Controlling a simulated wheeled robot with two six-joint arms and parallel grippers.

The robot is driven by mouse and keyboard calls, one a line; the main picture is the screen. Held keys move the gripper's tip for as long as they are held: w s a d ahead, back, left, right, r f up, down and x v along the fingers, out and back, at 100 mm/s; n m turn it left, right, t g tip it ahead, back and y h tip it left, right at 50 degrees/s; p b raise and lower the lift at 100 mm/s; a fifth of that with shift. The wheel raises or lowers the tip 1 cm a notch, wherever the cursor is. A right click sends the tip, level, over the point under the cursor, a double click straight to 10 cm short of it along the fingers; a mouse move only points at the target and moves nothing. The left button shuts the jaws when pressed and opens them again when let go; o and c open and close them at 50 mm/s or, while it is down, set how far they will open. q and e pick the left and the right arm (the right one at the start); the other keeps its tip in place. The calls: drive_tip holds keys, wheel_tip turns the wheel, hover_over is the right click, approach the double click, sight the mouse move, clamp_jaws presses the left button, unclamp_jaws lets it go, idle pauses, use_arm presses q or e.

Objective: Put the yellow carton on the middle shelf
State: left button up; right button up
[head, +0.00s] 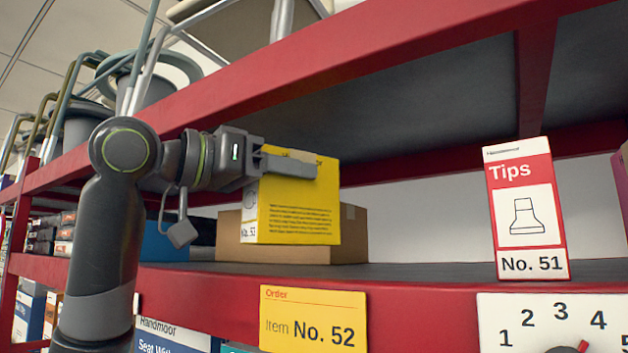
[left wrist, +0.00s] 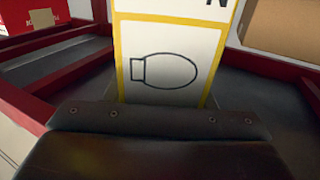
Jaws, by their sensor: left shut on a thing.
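The yellow carton (head: 298,212) is upright in my left gripper (head: 288,163), which is shut on its upper part. In the left wrist view the carton (left wrist: 165,55) shows a white face with a bulb-like outline drawing. The middle shelf (head: 420,272) is a dark board with a red front edge. The carton is in the opening above this board, in front of a brown box. Its lower edge appears above the board; the exact gap cannot be told. My right gripper is not in view.
The brown cardboard box (head: 350,238) stands on the shelf behind the carton. A red and white Tips box (head: 525,210) stands to the right. The upper shelf's red beam (head: 400,65) runs above my gripper. A yellow order label (head: 313,318) is on the front edge. Shelf between carton and Tips box is clear.

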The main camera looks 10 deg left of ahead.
sight(310, 204)
use_arm(q)
drive_tip(key=p+x, duration=0.1)
drive_tip(key=x, duration=0.2)
drive_tip(key=shift+w+r, duration=0.1)
drive_tip(key=shift+w, duration=0.1)
drive_tip(key=shift+w+d+p, duration=0.1)
drive_tip(key=shift+d+p, duration=0.1)
drive_tip(key=shift+p, duration=0.1)
drive_tip(key=shift+w+d+p, duration=0.15)
drive_tip(key=shift+p, duration=0.15)
wheel_tip(310, 204, down, 2)
drive_tip(key=shift+d+f+p, duration=0.1)
drive_tip(key=shift+f+p, duration=0.05)
drive_tip(key=shift+p, duration=0.4)
drive_tip(key=shift+w+f, duration=0.1)
drive_tip(key=shift+f, duration=0.6)
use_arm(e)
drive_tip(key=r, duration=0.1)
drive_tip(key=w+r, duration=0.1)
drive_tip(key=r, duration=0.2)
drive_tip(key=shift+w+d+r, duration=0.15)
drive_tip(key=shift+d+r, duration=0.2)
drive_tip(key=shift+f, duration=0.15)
